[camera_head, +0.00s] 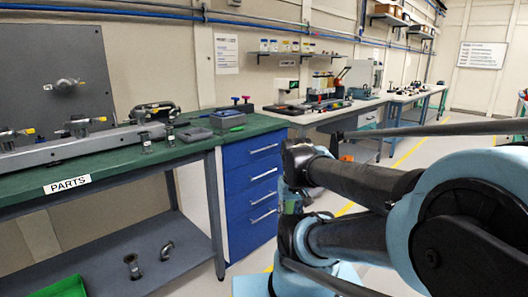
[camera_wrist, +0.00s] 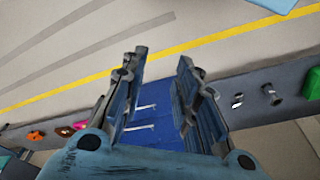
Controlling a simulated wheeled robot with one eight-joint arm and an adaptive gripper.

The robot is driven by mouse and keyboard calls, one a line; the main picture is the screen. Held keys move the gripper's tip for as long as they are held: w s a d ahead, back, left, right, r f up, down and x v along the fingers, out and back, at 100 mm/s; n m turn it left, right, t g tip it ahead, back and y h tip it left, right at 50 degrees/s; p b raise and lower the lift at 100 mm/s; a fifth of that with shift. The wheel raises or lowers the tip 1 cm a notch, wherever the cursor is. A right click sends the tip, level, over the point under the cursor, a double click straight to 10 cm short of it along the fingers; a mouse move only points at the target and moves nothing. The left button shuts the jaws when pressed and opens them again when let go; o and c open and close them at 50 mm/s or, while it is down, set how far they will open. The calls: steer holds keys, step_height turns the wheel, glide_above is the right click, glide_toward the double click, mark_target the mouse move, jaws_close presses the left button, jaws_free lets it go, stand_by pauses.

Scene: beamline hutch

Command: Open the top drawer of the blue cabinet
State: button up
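The blue cabinet (camera_head: 236,200) stands under the right end of the green-topped bench. Its top drawer (camera_head: 238,155) looks closed, flush with the drawers below, and has a silver bar handle (camera_head: 265,148). In the wrist view, the blue cabinet (camera_wrist: 160,130) shows between and beyond my fingers, with light bar handles (camera_wrist: 145,107) on its front. My gripper (camera_wrist: 160,70) is open, with its two fingers apart and nothing between them. It appears to be away from the handles. In the head view, my arm covers the area right of the cabinet and I cannot make out the fingertips.
The green bench (camera_head: 150,160) carries a metal rail, fittings and a grey box (camera_head: 227,118). A lower shelf (camera_head: 190,255) holds loose metal parts and a green bin (camera_head: 60,287). A yellow floor line (camera_head: 405,158) crosses open floor to the right.

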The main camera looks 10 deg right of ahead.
steer(key=w+a+r+m+t+y, duration=0.2)
steer(key=w+r+y, duration=0.15)
steer(key=w, duration=0.75)
steer(key=w+a+r+m+t+y, duration=0.2)
steer(key=w+r+m+y, duration=0.15)
steer(key=w, duration=0.85)
steer(key=w+d+m+t+y, duration=0.1)
steer(key=w+d+m+t, duration=0.2)
steer(key=w+d, duration=0.55)
steer(key=w+d+m+t+y, duration=0.1)
steer(key=w+d+m+t, duration=0.3)
steer(key=w, duration=0.7)
steer(key=shift+n, duration=0.75)
steer(key=x, duration=0.5)
steer(key=f+x, duration=0.1)
steer(key=x, duration=1)
steer(key=shift+w+f, duration=0.2)
steer(key=shift+f, duration=0.1)
